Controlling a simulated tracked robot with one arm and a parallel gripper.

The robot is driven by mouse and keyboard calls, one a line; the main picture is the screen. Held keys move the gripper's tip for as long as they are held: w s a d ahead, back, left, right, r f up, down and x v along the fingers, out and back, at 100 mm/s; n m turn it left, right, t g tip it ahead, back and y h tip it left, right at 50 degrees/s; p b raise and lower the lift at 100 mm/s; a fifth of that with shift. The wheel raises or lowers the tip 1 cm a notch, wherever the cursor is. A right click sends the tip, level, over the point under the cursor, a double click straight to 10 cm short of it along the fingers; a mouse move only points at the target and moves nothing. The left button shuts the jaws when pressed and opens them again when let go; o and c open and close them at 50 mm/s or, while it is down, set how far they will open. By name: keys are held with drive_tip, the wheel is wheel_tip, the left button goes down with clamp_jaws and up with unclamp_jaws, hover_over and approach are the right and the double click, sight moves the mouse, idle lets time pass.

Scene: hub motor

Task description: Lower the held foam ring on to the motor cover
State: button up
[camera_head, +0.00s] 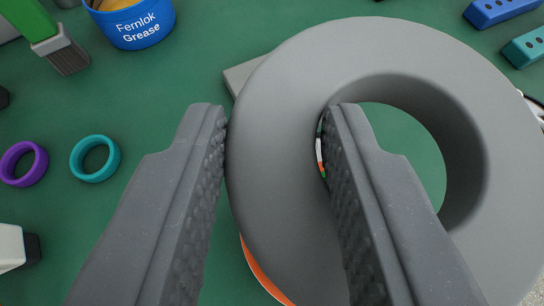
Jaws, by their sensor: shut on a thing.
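A thick grey foam ring (290,75) fills the right half of the view, close to the camera. My gripper (278,112) is shut on its left wall, with the left finger outside the ring and the right finger in its hole. The ring hides most of what lies beneath it. An orange curved edge (262,280) shows under its lower left side. Through the hole I see green surface and a thin white, red and green strip. I cannot clearly make out the motor cover; it may be hidden by the ring.
On the green mat (130,225) are a purple ring (40,164), a teal ring (114,167), a blue grease tin (150,25) and a green-handled brush (68,58). A grey flat piece (240,73) pokes out behind the foam ring. Blue (485,15) and teal (527,48) blocks are upper right.

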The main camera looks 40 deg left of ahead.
drive_tip(key=shift+f, duration=0.1)
idle(0.3)
drive_tip(key=shift+s+d+f+b, duration=0.1)
drive_tip(key=shift+f+b, duration=0.2)
drive_tip(key=shift+f, duration=0.45)
drive_tip(key=shift+s+d+f+b, duration=0.1)
drive_tip(key=shift+f+b, duration=0.2)
drive_tip(key=shift+f, duration=0.4)
drive_tip(key=shift+f, duration=0.15)
drive_tip(key=shift+f+b, duration=0.55)
drive_tip(key=shift+f, duration=0.8)
drive_tip(key=o, duration=1)
